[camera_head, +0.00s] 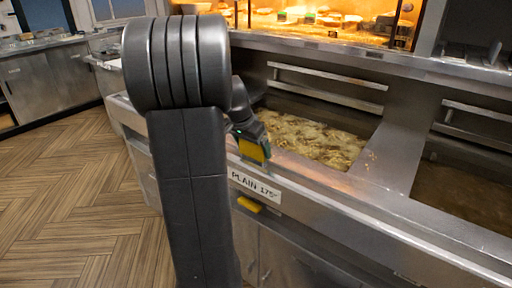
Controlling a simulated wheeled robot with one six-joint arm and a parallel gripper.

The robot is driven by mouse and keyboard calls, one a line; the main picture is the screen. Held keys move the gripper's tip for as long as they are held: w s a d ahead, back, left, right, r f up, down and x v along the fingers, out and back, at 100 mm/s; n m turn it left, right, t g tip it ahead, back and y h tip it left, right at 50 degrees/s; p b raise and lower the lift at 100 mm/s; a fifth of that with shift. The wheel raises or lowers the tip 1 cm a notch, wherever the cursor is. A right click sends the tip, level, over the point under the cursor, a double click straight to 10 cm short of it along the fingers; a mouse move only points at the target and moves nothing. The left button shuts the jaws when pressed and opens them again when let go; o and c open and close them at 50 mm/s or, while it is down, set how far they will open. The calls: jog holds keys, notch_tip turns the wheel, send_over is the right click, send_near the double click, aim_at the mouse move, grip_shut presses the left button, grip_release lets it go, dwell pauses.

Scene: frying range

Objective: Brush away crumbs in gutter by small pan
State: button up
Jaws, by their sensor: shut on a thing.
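My gripper (248,133) is at the front rim of the left frying pan, partly behind my own arm. It is shut on a yellow thing, probably the brush (252,151), which hangs down by the rim above the "PLAIN 175°" label. I cannot see bristles or tell whether it touches the metal. The left pan (315,139) is full of bubbling oil with pale golden bits. A few small crumbs (370,155) seem to lie by its right edge. The right pan (465,192) holds dark, still oil. Which pan is the small one is unclear, and the gutter is not clearly seen.
A label (254,187) and a yellow handle (249,205) are on the range front. Metal bars (330,86) run behind the pans. A lit food display (320,20) stands above. Wooden floor (70,200) is clear at left, with steel cabinets (45,85) beyond.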

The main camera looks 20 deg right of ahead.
aim_at(243, 142)
jog(key=shift+w+a+f, duration=0.1)
jog(key=shift+w+a, duration=1.1)
jog(key=shift+w, duration=0.3)
jog(key=shift+w+a+r+p, duration=0.1)
jog(key=shift+w+a+p, duration=0.35)
jog(key=shift+w+a, duration=0.55)
jog(key=shift+w+a+r+p, duration=0.1)
jog(key=shift+w+a+p, duration=0.45)
jog(key=shift+w, duration=0.7)
jog(key=shift+w+a+f, duration=0.15)
jog(key=shift+w+a, duration=1.05)
jog(key=shift+w, duration=0.15)
notch_tip(243, 142, up, 7)
jog(key=p, duration=0.5)
jog(key=shift+s, duration=0.1)
